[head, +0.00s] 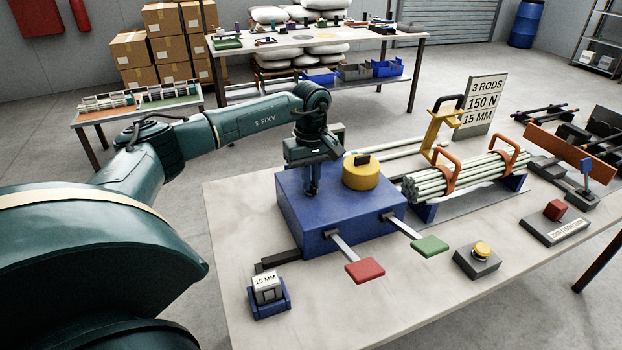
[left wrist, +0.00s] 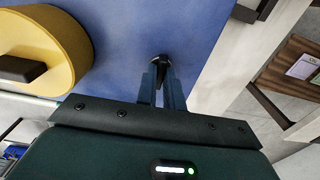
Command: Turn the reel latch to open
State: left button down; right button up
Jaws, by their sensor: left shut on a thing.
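A blue box (head: 320,238) stands on the table with a yellow round reel (head: 361,178) on its top. A dark block (head: 362,160) sits on the reel. My left gripper (head: 312,192) points down onto the box top, left of the reel. In the left wrist view its fingers (left wrist: 162,80) are shut on a small dark piece (left wrist: 160,60) at the box top, which looks like the reel latch. The fingers hide most of that piece, so I cannot tell how it is turned. The yellow reel also shows in the left wrist view (left wrist: 62,62), beside the fingers. My right gripper is out of view.
Red (head: 365,270) and green (head: 430,245) paddles stick out from the box front. A bundle of pale rods (head: 465,178) with orange handles lies to the right. A 15 MM block (head: 268,292) and a yellow button (head: 482,250) stand near the front.

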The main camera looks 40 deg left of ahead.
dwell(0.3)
pick_arm(q)
jog(key=c, duration=1.5)
grip_release()
jog(key=shift+r, duration=0.1)
notch_tip(320, 180, up, 13)
jog(key=shift+r+b, duration=0.1)
jog(key=shift+b, duration=0.25)
